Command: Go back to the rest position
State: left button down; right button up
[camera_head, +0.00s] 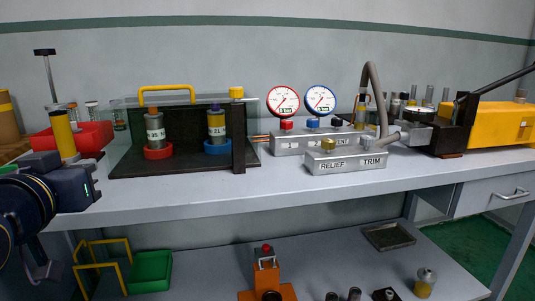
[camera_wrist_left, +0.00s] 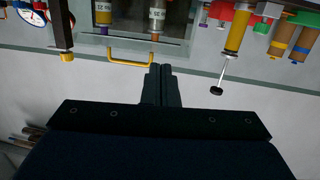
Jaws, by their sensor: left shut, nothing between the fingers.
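My left arm comes in at the left edge of the head view, its dark wrist (camera_head: 72,190) in front of the bench's left end. Its fingertips cannot be made out there. In the left wrist view my left gripper (camera_wrist_left: 161,72) is shut, its two dark fingers pressed together with nothing between them. The fingers appear near the yellow handle (camera_wrist_left: 130,61) of the box with labelled cylinders and apart from the plunger of the yellow syringe (camera_wrist_left: 235,38); touching is not seen. My right gripper is in neither view.
The bench (camera_head: 300,186) carries a black stand (camera_head: 185,172) with two cylinders, two gauges (camera_head: 284,100), a RELIEF/TRIM block (camera_head: 345,160) and a yellow machine (camera_head: 500,125). A red bin (camera_head: 92,137) is behind my left wrist. The bench's front strip is clear. A lower shelf (camera_head: 200,280) holds several items.

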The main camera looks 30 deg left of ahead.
pick_arm(q)
jog(key=w+d+f+m+g+h, duration=0.1)
jog(key=w+d+f+h, duration=0.1)
jog(key=d+f+h, duration=0.3)
jog(key=w+d+f+m+g, duration=0.1)
jog(key=w+d+f, duration=0.1)
jog(key=f, duration=0.6)
jog(key=w+d+f+m+g+h, duration=0.1)
jog(key=w+d+f+h, duration=0.1)
jog(key=d+f+h, duration=0.3)
jog(key=s+d+f+m+g+h, duration=0.1)
jog(key=s+d+f+g+h, duration=0.15)
jog(key=d+f, duration=0.45)
jog(key=s+d+f+m+g+h, duration=0.1)
jog(key=s+d+f+m+g, duration=0.3)
jog(key=f, duration=0.6)
notch_tip(320, 180, up, 37)
jog(key=w+n+t+p, duration=0.1)
jog(key=n+p, duration=0.1)
jog(key=p, duration=3.4)
jog(key=shift+w+d, duration=0.15)
jog(key=shift+d, duration=0.3)
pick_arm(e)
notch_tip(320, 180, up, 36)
pick_arm(q)
jog(key=shift+f, duration=0.1)
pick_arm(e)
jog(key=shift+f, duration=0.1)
